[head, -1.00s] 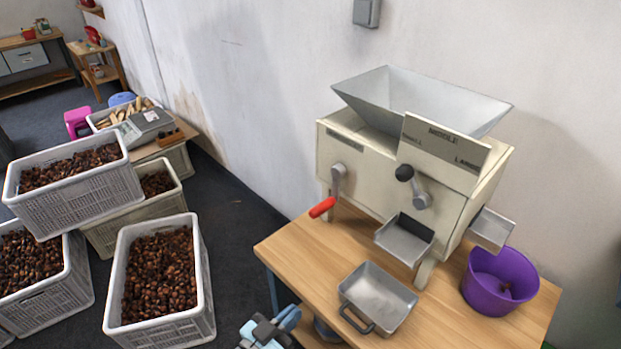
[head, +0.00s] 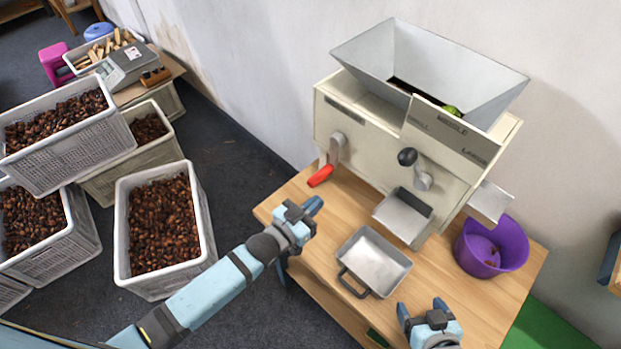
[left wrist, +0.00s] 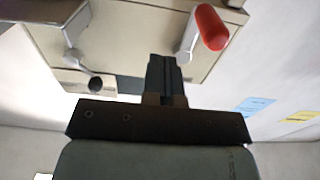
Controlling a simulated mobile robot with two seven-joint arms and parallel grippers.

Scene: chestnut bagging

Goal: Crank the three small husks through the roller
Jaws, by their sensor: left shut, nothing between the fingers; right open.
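The cream roller machine (head: 375,140) stands on the wooden table with a grey hopper (head: 365,55) on top. A green husk (head: 452,110) shows inside the hopper; other husks there are hidden or cannot be made out. The red crank handle (head: 320,176) hangs low at the machine's front left; it also shows in the left wrist view (left wrist: 211,28). My left gripper (head: 314,206) is shut and empty, just below and apart from the red handle. In the left wrist view its fingers (left wrist: 165,75) are together. My right gripper (head: 421,306) is open and empty at the table's front.
A black-knobbed lever (head: 407,157) is on the machine's front. A metal pan (head: 375,260) sits below the front chute (head: 402,214). A purple bucket (head: 490,248) with brown bits inside stands below the side chute (head: 489,203). Crates of chestnuts (head: 122,235) stand on the floor at left.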

